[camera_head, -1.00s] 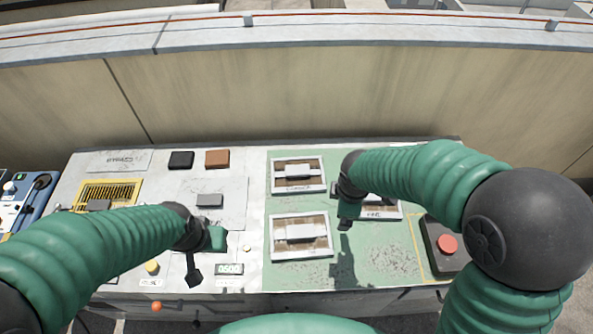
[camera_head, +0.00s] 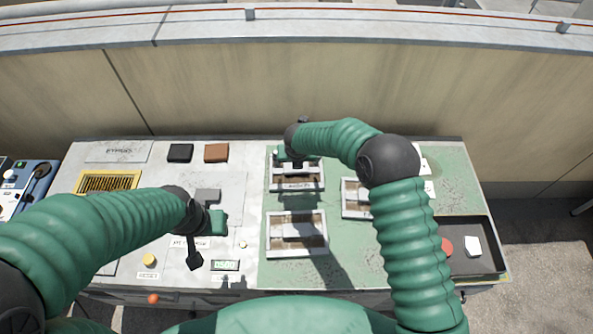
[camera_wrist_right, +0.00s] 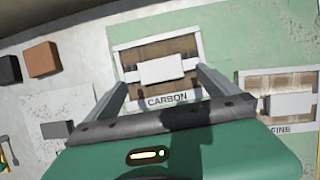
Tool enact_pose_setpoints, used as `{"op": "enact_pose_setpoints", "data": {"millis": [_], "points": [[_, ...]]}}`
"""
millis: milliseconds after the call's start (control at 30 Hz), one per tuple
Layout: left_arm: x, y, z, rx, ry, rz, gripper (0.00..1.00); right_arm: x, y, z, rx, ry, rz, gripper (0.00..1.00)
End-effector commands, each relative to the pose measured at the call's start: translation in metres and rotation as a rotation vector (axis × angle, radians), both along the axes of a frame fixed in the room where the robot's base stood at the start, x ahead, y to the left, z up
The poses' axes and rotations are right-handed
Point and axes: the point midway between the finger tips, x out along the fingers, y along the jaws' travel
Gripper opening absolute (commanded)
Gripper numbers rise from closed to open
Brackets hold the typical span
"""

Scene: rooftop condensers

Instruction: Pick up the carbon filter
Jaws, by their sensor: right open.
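The carbon filter (camera_head: 297,184) is a brown panel in a white frame with a pale block handle, lying in the back row on the green half of the bench. It shows in the right wrist view with its CARBON label (camera_wrist_right: 167,99). My right gripper (camera_wrist_right: 160,78) is open above it, its fingers on either side of the handle (camera_wrist_right: 161,69). Whether the fingers touch the handle I cannot tell. In the head view my right gripper partly covers the filter's back edge. My left gripper (camera_head: 193,256) hangs over the grey half, its jaw state unclear.
The FINE filter (camera_head: 354,198) lies to the right, partly behind my right arm; another framed filter (camera_head: 297,246) lies in front. A dark tray (camera_head: 480,262) with a white piece is at right. Black and brown blocks (camera_head: 216,152) sit back left. A wall stands behind.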

Motion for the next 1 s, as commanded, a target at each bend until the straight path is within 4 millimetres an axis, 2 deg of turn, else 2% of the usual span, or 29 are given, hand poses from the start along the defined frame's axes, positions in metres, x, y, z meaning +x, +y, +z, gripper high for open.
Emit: {"op": "enact_pose_setpoints", "data": {"millis": [233,400,500,700,1000], "points": [[0.000,0.000,0.004,0.000,0.000,0.000,0.36,0.010,0.001,-0.029,-0.001,0.001,0.000,1.00],[0.000,0.000,0.006,0.000,0.000,0.000,0.36,0.019,0.000,-0.060,-0.001,0.001,-0.001,1.00],[0.000,0.000,0.007,0.000,0.000,0.000,0.36,0.023,0.000,-0.066,0.000,-0.001,-0.001,1.00],[0.000,0.000,0.006,0.000,0.000,0.000,0.36,0.023,0.000,-0.067,-0.001,-0.001,-0.001,0.99],[0.000,0.000,0.006,0.000,0.000,0.000,0.36,0.023,0.000,-0.066,-0.001,-0.001,-0.001,0.59]]}}
